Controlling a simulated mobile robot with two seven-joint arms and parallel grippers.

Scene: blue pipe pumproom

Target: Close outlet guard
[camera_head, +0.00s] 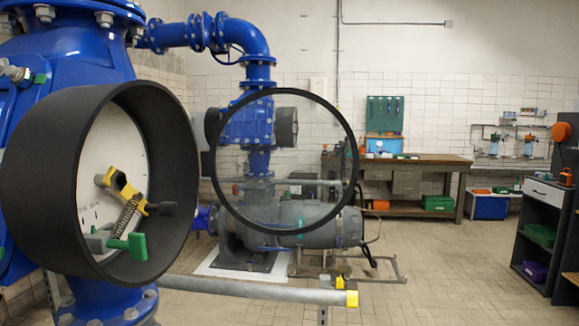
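The outlet guard looks like a clear round disc with a black rim (353,160), standing in the middle of the view. It is apart from a black round housing (40,150) on the large blue pipework at the left, so the housing's mouth is uncovered. Inside the housing are a white dial face (118,150), a yellow lever (123,187) with a spring, and a green block (137,246). Any hinge between guard and housing cannot be made out. Neither of my grippers shows in the view.
A grey rail (250,291) with a yellow end crosses low in front. Behind the guard stand a grey pump (300,222) and blue piping (265,72). A workbench (430,168) is at the back, dark shelving (541,225) at the right. The tiled floor at lower right is clear.

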